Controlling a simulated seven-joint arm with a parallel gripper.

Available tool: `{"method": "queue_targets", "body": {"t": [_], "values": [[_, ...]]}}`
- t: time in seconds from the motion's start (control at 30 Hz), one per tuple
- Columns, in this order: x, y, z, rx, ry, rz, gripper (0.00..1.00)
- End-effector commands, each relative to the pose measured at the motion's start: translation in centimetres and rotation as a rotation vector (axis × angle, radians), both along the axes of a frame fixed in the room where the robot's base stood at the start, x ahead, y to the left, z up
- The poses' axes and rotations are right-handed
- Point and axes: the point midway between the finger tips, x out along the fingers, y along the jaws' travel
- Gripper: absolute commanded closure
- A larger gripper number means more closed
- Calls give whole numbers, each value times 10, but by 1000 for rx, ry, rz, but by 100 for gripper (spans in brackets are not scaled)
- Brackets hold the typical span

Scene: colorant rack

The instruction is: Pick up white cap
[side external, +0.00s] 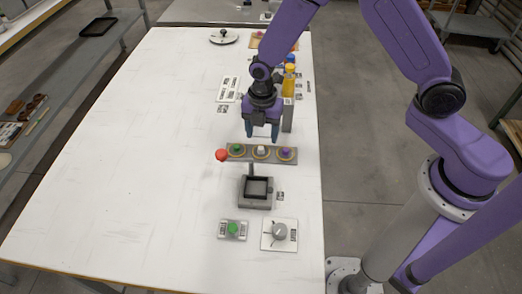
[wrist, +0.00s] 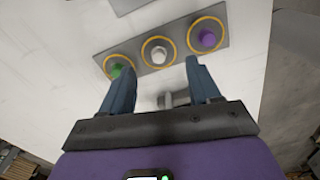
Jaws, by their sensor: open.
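The white cap (side external: 262,149) sits in the middle of a grey strip (side external: 249,160), inside a yellow ring. A green cap (side external: 237,148) is to its left and a purple cap (side external: 285,152) to its right, each in its own ring. In the wrist view the white cap (wrist: 158,54) shows beyond and between my fingertips, with the green cap (wrist: 116,70) and purple cap (wrist: 208,38) at either side. My gripper (side external: 262,136) is open and empty, above and just behind the strip in the side view, apart from the white cap.
Bottles (side external: 289,80) stand behind. The table's left side is clear.

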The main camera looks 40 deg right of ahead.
Motion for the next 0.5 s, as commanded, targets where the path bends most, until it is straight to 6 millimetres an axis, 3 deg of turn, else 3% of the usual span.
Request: {"method": "queue_targets", "body": {"t": [0.17,0.5], "values": [[0,1,-9,0,0,0,38],[-1,5,-49,-1,2,1,38]]}}
